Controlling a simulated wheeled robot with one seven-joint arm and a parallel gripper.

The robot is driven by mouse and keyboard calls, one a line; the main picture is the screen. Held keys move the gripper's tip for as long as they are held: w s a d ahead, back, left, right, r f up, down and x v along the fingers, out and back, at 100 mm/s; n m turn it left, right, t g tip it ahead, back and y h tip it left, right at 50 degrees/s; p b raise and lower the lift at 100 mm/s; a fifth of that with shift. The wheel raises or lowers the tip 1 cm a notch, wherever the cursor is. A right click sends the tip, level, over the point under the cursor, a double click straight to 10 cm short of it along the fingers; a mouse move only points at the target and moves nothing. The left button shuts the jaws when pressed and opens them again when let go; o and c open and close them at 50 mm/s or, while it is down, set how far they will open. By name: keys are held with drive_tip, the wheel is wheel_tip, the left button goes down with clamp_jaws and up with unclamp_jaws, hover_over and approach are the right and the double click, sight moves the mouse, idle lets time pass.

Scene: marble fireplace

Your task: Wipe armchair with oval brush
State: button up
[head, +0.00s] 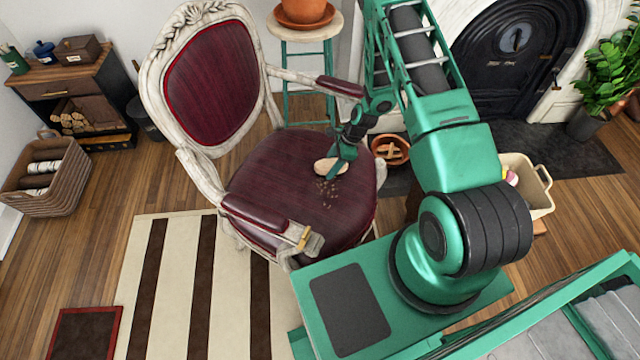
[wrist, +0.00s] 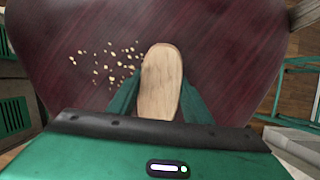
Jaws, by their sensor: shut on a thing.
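The armchair (head: 270,185) has a white carved frame and dark red upholstery. My gripper (head: 338,168) is over the right part of its seat, shut on the oval brush (head: 328,165), a pale wooden oval. In the wrist view the oval brush (wrist: 161,82) sits between my gripper's fingers (wrist: 160,100), low at the seat. Its bristles are hidden, and I cannot tell whether it touches the seat. Pale crumbs (head: 327,190) lie scattered on the seat in front of the brush. In the wrist view the crumbs (wrist: 112,65) lie just left of the brush.
A green stool (head: 305,40) with a terracotta pot stands behind the chair. A beige bin (head: 530,185) and a terracotta bowl (head: 390,150) are to the right. A striped rug (head: 190,290) lies in front.

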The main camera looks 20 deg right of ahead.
drive_tip(key=shift+w+d+r, duration=0.15)
drive_tip(key=shift+w+d, duration=0.1)
drive_tip(key=shift+d, duration=0.1)
drive_tip(key=shift+w+d, duration=0.2)
drive_tip(key=shift+d, duration=0.1)
drive_tip(key=shift+w, duration=0.15)
drive_tip(key=shift+r, duration=3.85)
